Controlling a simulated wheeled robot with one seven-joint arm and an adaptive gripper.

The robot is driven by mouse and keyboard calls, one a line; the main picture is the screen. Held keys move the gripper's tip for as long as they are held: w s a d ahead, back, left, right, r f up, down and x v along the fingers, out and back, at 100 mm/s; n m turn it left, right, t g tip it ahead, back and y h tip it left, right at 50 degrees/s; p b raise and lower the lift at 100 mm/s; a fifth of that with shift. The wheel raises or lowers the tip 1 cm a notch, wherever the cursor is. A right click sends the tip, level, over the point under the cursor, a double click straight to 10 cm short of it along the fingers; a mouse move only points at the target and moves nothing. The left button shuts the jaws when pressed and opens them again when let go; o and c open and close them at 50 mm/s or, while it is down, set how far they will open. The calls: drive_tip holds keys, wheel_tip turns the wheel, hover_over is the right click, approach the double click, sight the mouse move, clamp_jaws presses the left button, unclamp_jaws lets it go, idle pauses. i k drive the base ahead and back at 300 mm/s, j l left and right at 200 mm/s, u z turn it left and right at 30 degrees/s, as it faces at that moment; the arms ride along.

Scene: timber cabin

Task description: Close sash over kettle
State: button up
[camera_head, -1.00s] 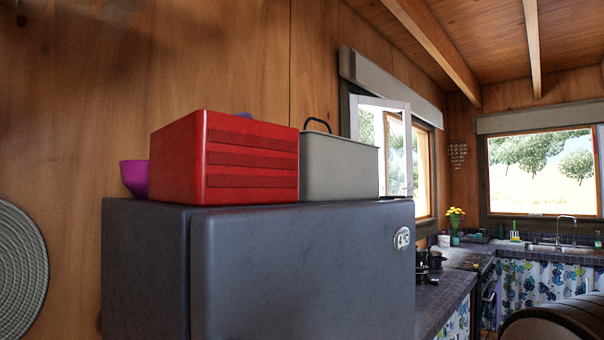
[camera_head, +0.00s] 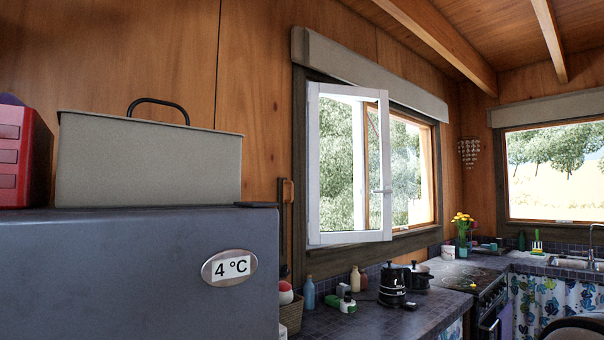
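The white window sash (camera_head: 313,160) stands swung open into the room, hinged at the left side of the window in the left wall. Its handle (camera_head: 382,191) is on its right-hand stile. The black kettle (camera_head: 392,285) stands upright on the dark tiled counter, below and a little right of the open sash. A black pot (camera_head: 418,275) sits just behind it. My gripper is not in view.
A dark fridge (camera_head: 120,265) with a grey box (camera_head: 150,165) and a red box (camera_head: 22,155) on top blocks the left foreground. Bottles (camera_head: 309,293) stand on the counter (camera_head: 340,322) under the window. A stove (camera_head: 465,278) and a sink (camera_head: 590,262) lie beyond.

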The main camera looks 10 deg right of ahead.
sight(315, 89)
drive_tip(key=i+l, duration=0.9)
drive_tip(key=l, duration=0.25)
drive_tip(key=i+l+u, duration=0.1)
drive_tip(key=i+l, duration=0.35)
drive_tip(key=l, duration=0.1)
